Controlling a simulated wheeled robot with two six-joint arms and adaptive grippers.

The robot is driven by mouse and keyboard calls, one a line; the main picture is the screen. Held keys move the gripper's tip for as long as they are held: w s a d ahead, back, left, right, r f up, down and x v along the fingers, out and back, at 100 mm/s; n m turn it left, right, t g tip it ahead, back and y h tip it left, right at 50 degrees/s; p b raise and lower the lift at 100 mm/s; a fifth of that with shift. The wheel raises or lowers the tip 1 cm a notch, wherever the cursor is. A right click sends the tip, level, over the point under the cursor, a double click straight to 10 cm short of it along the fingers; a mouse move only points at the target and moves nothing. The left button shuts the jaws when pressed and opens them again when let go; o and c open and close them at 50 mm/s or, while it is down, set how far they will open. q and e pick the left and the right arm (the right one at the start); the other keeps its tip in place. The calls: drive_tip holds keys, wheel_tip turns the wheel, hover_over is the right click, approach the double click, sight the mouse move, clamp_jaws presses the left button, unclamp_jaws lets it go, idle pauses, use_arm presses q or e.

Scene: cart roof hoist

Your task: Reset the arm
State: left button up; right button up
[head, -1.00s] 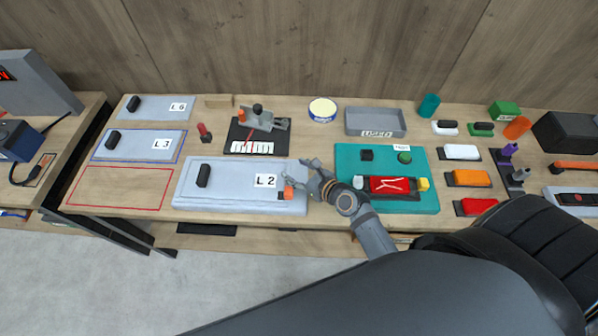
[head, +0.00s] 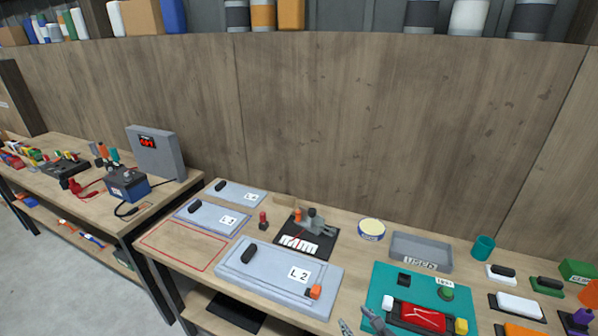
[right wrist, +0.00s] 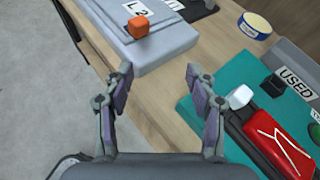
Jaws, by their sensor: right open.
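My right gripper (head: 360,325) shows at the bottom edge of the head view, between the grey L2 panel and the teal mat. In the right wrist view my right gripper (right wrist: 159,85) is open, with nothing between its fingers. The L2 panel (head: 262,277) lies on the bench and bears an orange block (head: 315,291) at its front right corner. The orange block also shows in the right wrist view (right wrist: 138,27), ahead of the fingers and apart from them. My left gripper is in neither view.
The teal mat (head: 382,282) carries a red pack (head: 422,317). A grey USED tray (head: 421,251) stands behind it. The L3 (head: 212,216) and L6 (head: 242,194) panels lie at the left. A red outlined area (head: 184,246) is empty. A second bench (head: 98,212) stands farther left.

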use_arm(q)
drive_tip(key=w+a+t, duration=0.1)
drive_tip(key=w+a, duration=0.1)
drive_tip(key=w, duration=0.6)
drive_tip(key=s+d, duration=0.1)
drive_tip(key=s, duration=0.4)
use_arm(e)
drive_tip(key=s+d+r+n+g+h, duration=0.1)
drive_tip(key=s+d+n+g+h, duration=0.45)
drive_tip(key=n, duration=0.95)
drive_tip(key=s+d+r+n+g+h, duration=0.1)
drive_tip(key=s+d+n+g, duration=0.2)
drive_tip(key=s+n, duration=0.95)
wheel_tip(320, 180, down, 33)
drive_tip(key=d+n+g+b, duration=0.1)
drive_tip(key=d+n+b, duration=0.15)
drive_tip(key=b, duration=0.35)
use_arm(q)
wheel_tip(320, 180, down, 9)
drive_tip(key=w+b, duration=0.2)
drive_tip(key=b, duration=0.1)
use_arm(e)
drive_tip(key=s+f+g, duration=0.1)
drive_tip(key=s+f, duration=1.6)
drive_tip(key=shift+d+f+y, duration=0.35)
drive_tip(key=shift+d+f, duration=0.05)
